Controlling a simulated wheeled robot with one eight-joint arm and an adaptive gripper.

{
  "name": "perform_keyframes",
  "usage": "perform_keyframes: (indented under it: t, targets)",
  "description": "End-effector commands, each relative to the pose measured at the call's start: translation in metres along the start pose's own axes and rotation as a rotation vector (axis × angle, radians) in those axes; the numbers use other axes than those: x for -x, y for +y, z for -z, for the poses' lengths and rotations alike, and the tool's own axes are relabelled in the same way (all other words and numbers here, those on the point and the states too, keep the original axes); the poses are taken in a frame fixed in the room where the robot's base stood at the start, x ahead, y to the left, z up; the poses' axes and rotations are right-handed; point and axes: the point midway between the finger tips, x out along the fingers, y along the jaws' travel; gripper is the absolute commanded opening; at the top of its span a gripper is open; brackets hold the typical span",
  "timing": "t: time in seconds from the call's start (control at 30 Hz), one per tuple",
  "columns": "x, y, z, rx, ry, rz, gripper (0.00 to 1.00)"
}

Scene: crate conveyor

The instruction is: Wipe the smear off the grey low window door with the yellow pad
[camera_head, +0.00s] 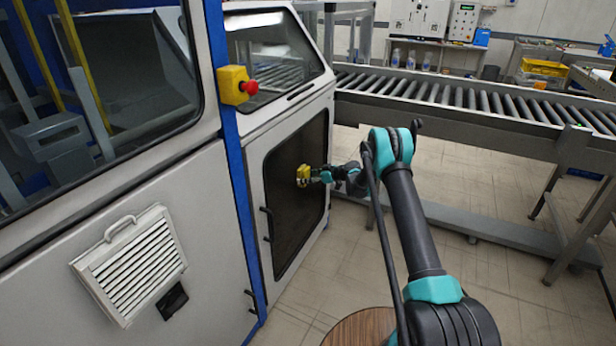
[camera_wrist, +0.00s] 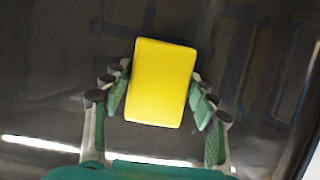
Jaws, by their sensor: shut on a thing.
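The grey low window door (camera_head: 322,128) has a dark pane in a light grey frame and stands upright in the machine's side, left of centre in the head view. My gripper (camera_head: 306,176) is in front of this pane, shut on the yellow pad (camera_head: 302,174). In the wrist view the yellow pad (camera_wrist: 160,84) sits between the fingers of my gripper (camera_wrist: 159,95), its broad face toward the camera. The pad is at or very close to the pane; I cannot tell whether it touches. No smear can be made out, and the pad hides part of the pane.
A roller conveyor (camera_head: 470,100) runs along the back right. A yellow box with a red button (camera_head: 236,86) juts out above the door beside a blue post (camera_head: 232,170). A white louvred vent (camera_head: 132,262) is at lower left. The tiled floor right of the door is open.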

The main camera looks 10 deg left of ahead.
Motion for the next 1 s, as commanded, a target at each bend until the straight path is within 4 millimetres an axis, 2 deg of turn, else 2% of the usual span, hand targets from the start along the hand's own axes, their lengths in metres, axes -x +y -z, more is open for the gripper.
perform_keyframes:
  t: [0.13,0.43,0.8,1.0]
  targets:
    - [0.001,-0.011,0.000,0.000,0.000,0.000,0.35]
    - [0.000,-0.022,0.000,0.000,0.000,-0.001,0.35]
    - [-0.002,-0.049,0.001,-0.001,0.000,-0.001,0.35]
    - [-0.002,-0.051,0.001,-0.001,0.000,-0.001,0.35]
